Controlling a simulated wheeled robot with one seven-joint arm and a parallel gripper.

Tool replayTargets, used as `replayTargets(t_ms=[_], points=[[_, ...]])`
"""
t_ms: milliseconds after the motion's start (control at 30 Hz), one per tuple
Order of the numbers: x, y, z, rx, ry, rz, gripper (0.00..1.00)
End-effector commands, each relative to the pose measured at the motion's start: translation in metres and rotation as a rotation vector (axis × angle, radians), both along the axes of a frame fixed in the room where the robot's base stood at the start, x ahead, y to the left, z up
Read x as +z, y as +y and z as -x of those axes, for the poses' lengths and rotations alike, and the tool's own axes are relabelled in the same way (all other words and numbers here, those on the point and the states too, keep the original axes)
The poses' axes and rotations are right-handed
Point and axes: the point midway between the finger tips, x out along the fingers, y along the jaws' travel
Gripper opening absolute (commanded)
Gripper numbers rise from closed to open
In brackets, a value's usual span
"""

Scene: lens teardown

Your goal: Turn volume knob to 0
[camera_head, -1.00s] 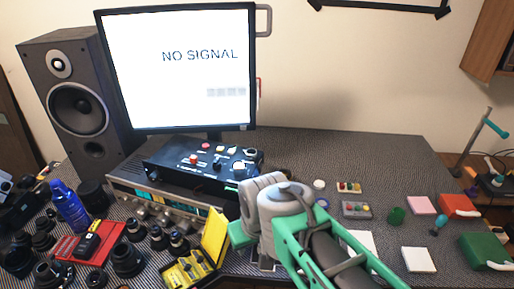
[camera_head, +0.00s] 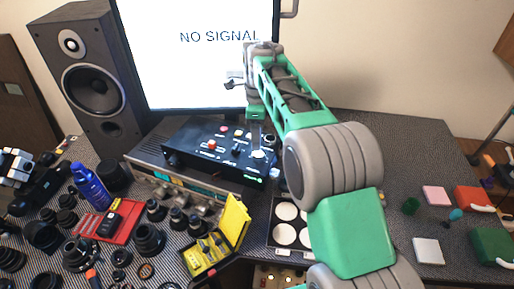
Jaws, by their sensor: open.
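A black control box (camera_head: 215,150) sits on top of a silver receiver (camera_head: 180,187) in front of the monitor. The labels are too small to read, so I cannot tell which one is the volume knob.
A monitor (camera_head: 190,60) reading NO SIGNAL stands right behind the box, with a speaker (camera_head: 85,90) to its left. Lenses, a blue bottle (camera_head: 90,187) and an open yellow case (camera_head: 222,240) crowd the front left. My arm covers the table's middle.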

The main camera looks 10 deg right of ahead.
Motion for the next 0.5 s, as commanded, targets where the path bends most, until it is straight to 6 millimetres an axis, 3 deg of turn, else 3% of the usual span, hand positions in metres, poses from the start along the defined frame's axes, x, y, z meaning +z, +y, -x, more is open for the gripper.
replayTargets(t_ms=[300, 500], points=[[-0.053, 0.001, 0.001, -0.002, 0.002, -0.001, 0.56], [-0.073, 0.001, 0.000, 0.000, -0.002, -0.002, 0.56]])
